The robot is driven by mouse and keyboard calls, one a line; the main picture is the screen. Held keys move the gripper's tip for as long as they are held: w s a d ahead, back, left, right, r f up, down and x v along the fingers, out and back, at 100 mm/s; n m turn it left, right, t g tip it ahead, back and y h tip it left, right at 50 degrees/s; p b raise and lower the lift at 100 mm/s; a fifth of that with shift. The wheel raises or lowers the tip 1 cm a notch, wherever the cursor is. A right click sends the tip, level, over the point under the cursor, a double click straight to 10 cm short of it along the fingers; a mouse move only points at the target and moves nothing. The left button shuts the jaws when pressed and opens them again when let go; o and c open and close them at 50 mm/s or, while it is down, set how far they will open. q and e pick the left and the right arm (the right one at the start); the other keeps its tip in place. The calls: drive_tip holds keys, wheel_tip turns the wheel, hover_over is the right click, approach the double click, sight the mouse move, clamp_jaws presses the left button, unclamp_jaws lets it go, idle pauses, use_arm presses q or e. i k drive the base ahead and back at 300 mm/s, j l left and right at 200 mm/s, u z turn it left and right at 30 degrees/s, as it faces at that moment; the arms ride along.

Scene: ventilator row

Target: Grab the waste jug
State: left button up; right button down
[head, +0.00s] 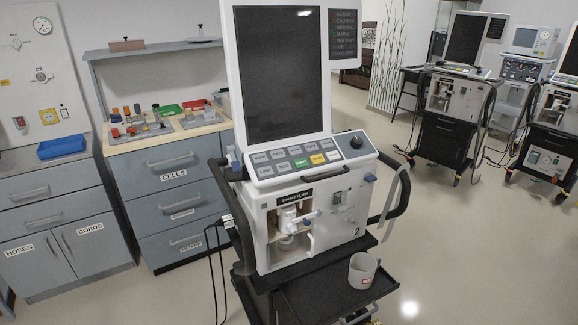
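A pale grey, translucent-looking jug (362,272) with a handle on its right side and a small red-and-white label stands upright on the black tray (315,297) at the front of the nearest ventilator (312,200). I take it to be the waste jug; its label is too small to read. It seems empty, though I cannot be sure of its inside. Neither of my grippers shows in the head view.
The ventilator's dark handles (399,190) and a pale hose (395,205) stand beside the tray. Blue-grey drawers (178,205) and a cabinet (60,225) line the left. More ventilators (447,110) stand at the back right. The floor (480,240) right of the tray is clear.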

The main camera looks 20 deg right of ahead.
sight(363, 266)
drive_tip(key=z, duration=0.45)
drive_tip(key=l+z, duration=0.15)
drive_tip(key=z, duration=0.7)
